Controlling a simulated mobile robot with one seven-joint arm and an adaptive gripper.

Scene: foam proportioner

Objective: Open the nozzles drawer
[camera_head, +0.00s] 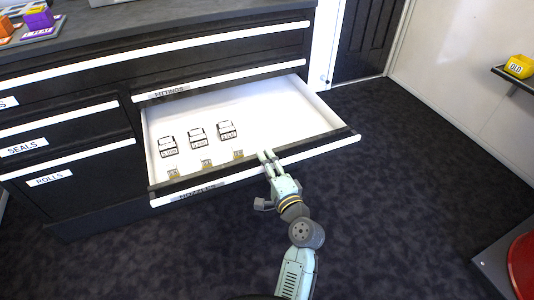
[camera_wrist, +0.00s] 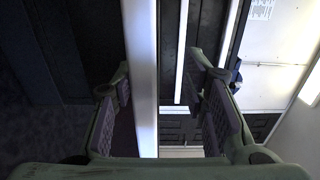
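The nozzles drawer (camera_head: 240,110) is pulled out, its white interior showing in the head view. Its dark front carries a NOZZLES label (camera_head: 198,193) and a long white handle strip (camera_head: 325,151). My gripper (camera_head: 267,156) is at the drawer's front edge, right of its middle, with its fingers over the top of the front. In the wrist view my gripper (camera_wrist: 163,85) has its two fingers spread, with a white strip (camera_wrist: 142,60) between them. The strip is nearer the left finger, and a gap shows to the right finger.
Several small labelled items (camera_head: 197,137) sit in the drawer's left part. The FITTINGS drawer (camera_head: 220,85) above and the SEALS (camera_head: 60,140) and ROLLS (camera_head: 90,175) drawers at left are shut. Dark carpet (camera_head: 420,200) is clear at right; a red round object (camera_head: 522,265) stands lower right.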

